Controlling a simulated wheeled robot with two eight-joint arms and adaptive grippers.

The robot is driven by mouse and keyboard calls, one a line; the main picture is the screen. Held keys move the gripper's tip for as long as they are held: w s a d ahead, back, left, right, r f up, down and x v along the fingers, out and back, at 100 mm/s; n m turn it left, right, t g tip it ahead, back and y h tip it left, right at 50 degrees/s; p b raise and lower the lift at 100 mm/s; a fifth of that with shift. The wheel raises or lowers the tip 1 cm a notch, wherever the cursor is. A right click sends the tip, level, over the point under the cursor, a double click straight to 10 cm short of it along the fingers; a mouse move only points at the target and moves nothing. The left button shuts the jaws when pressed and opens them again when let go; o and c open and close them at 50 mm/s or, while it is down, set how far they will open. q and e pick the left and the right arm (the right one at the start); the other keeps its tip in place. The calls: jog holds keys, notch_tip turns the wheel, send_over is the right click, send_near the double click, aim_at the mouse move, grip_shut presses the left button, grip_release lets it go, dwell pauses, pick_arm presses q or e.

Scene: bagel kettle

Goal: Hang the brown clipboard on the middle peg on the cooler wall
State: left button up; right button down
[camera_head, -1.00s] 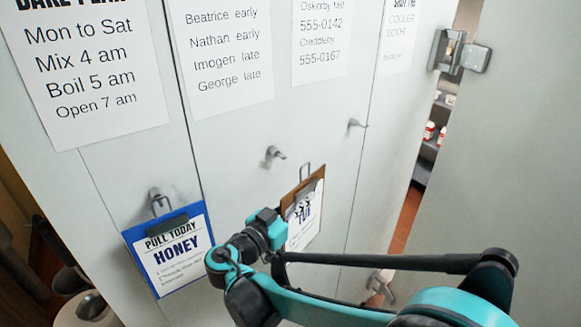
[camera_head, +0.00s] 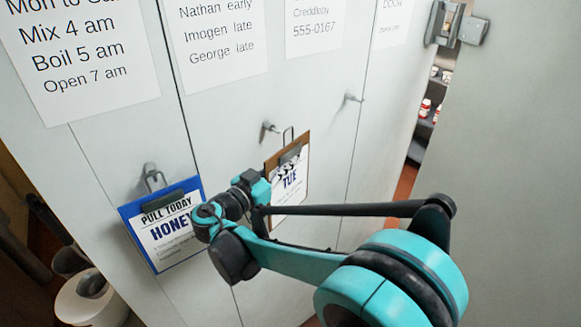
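The brown clipboard (camera_head: 301,150) has a white sheet reading "TUE" and a wire loop on top. It is off the pegs, in front of the cooler wall (camera_head: 225,120). Its loop is just right of the middle peg (camera_head: 268,130), close to the peg's tip; the loop does not look to be around it. My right gripper (camera_head: 262,190) is at the clipboard's left edge and appears shut on it; the fingertips are mostly hidden. My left gripper is not in view.
A blue clipboard (camera_head: 131,214) reading "HONEY" hangs on the left peg (camera_head: 150,172), close to my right gripper. The right peg (camera_head: 350,98) is bare. Printed sheets are above. A metal hinge or latch (camera_head: 455,25) and a gap to shelves are at right. A white bucket (camera_head: 92,303) stands lower left.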

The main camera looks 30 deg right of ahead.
jog(key=shift+w+a+f+b, duration=0.1)
jog(key=shift+w+f+b, duration=0.25)
jog(key=shift+w, duration=0.5)
jog(key=shift+w+a+f+b, duration=0.1)
jog(key=shift+w+f+b, duration=0.2)
jog(key=shift+w, duration=0.55)
jog(key=shift+w+f+b, duration=0.25)
jog(key=shift+w+b, duration=0.15)
jog(key=shift+w, duration=0.45)
